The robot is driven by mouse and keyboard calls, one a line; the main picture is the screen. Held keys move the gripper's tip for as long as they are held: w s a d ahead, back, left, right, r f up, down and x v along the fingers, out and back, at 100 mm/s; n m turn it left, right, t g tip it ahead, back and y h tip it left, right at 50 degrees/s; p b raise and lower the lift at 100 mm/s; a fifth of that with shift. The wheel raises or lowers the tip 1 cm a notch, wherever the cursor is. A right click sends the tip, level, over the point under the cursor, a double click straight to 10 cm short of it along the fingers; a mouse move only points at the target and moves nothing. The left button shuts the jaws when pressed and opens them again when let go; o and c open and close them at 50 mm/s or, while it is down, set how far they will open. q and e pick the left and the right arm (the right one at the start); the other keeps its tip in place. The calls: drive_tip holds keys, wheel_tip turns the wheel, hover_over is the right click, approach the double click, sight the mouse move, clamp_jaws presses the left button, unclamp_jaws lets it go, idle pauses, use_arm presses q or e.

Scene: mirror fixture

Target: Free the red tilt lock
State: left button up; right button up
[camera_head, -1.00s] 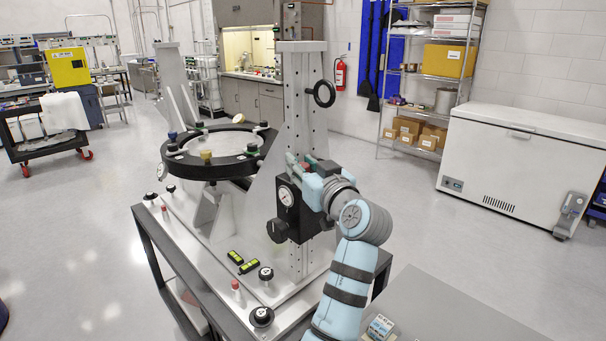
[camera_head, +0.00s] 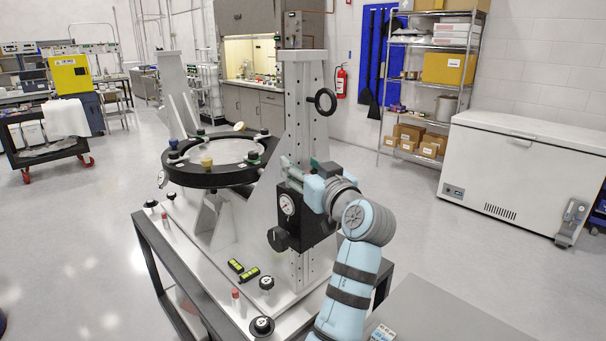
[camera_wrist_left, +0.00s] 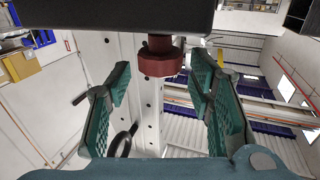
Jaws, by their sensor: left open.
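The red tilt lock (camera_wrist_left: 160,62) is a dark red round knob under a black block in the left wrist view. My left gripper (camera_wrist_left: 161,88) is open, with one green-padded finger on each side of the knob and visible gaps to both. In the head view my left gripper (camera_head: 302,172) is at the upright, just above the black gauge block (camera_head: 300,222). The red lock is hidden there behind the gripper. The black tilting ring (camera_head: 212,178) sits left of the upright (camera_head: 305,110). My right gripper is not in view.
A black handwheel (camera_head: 322,101) sticks out from the upright above the gripper.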

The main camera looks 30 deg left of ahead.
use_arm(q)
wheel_tip(320, 180, up, 8)
drive_tip(key=shift+r, duration=0.25)
drive_tip(key=shift+a+f, duration=0.1)
drive_tip(key=shift+a, duration=0.05)
